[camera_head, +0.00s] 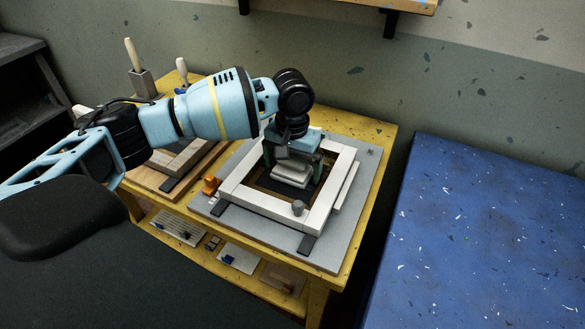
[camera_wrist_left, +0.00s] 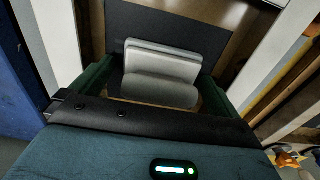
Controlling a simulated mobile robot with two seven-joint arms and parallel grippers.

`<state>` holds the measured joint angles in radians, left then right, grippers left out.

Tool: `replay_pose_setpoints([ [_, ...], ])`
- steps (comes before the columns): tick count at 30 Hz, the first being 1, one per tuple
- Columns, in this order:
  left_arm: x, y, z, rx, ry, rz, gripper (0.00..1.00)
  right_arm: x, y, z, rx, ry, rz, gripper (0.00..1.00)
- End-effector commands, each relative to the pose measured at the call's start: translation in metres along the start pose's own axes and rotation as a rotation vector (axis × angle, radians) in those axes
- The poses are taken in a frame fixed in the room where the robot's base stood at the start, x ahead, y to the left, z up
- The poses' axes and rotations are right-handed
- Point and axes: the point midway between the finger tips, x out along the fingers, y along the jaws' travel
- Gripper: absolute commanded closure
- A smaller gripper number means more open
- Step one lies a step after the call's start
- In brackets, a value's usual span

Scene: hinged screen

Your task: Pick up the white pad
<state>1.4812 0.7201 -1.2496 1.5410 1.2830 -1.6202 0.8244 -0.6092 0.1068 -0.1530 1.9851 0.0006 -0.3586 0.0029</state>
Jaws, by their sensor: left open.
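The white pad (camera_head: 290,174) is a small, light grey-white block with a ridged top. It lies on a dark sheet inside the white frame (camera_head: 247,200) on the yellow table. My left gripper (camera_head: 291,165) points down over the pad and is open. In the left wrist view the pad (camera_wrist_left: 162,62) sits between the two green fingers (camera_wrist_left: 156,88), with a gap showing on each side. The fingers partly hide the pad in the head view. My right gripper is not in view.
A wooden frame (camera_head: 165,168) lies left. A blue speckled surface (camera_head: 480,240) is at right.

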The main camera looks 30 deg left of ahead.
Motion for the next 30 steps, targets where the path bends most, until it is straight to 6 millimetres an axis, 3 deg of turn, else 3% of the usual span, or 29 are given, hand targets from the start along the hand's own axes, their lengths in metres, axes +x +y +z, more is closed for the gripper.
replay_pose_setpoints([
  [2, 0.000, 0.000, 0.000, 0.000, 0.000, 0.000, 0.00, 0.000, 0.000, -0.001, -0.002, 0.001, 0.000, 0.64],
  [12, -0.001, 0.000, 0.000, 0.000, 0.000, 0.000, 0.42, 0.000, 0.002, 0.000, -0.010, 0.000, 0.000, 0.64],
  [23, -0.007, 0.000, 0.000, 0.000, 0.001, 0.000, 0.42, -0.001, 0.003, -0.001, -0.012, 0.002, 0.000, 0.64],
  [30, -0.036, 0.001, -0.001, 0.000, 0.003, 0.001, 0.42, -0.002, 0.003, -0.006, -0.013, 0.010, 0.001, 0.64],
])
